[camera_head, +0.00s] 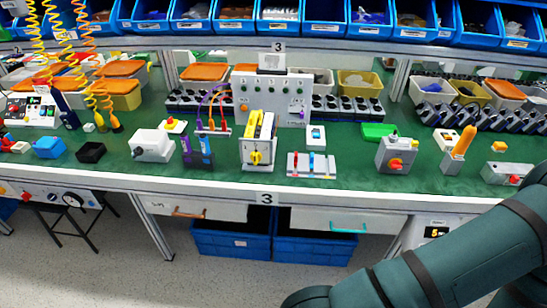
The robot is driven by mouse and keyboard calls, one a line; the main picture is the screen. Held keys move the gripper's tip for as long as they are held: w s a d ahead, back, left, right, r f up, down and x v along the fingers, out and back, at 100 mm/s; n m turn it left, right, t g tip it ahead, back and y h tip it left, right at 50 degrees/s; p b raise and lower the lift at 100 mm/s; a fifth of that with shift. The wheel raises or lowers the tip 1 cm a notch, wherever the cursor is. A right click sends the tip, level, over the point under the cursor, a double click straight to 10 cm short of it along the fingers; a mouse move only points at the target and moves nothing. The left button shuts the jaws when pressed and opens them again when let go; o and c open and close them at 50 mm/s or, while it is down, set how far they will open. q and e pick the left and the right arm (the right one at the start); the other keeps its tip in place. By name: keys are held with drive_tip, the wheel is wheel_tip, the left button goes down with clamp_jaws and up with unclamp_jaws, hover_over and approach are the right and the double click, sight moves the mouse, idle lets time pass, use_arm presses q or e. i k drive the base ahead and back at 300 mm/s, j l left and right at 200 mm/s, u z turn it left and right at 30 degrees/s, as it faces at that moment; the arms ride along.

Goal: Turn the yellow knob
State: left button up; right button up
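A yellow knob (256,157) sits on the lower front face of an upright white and black switch box (247,149) with yellow parts on its top. The box stands near the front edge of the green workbench (225,178), around the middle of the view. The knob faces me and nothing covers it. Its exact angle is too small to tell. An arm of mine comes in from the lower right, below and in front of the bench. Neither of my grippers shows.
Left of the switch box stand purple connectors (197,152) and a white box (152,145). On its right are a panel with red and blue levers (311,165) and a grey box with a red knob (394,155). Blue bins (278,14) line the back. Drawers (335,221) hang below the bench.

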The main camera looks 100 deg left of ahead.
sight(255, 156)
drive_tip(key=i+j+u, duration=0.1)
drive_tip(key=i+j, duration=0.15)
drive_tip(key=i, duration=0.25)
drive_tip(key=i+j+u, duration=0.1)
drive_tip(key=i+j, duration=0.15)
drive_tip(key=i, duration=0.25)
drive_tip(key=u, duration=1.55)
drive_tip(key=i+l, duration=0.05)
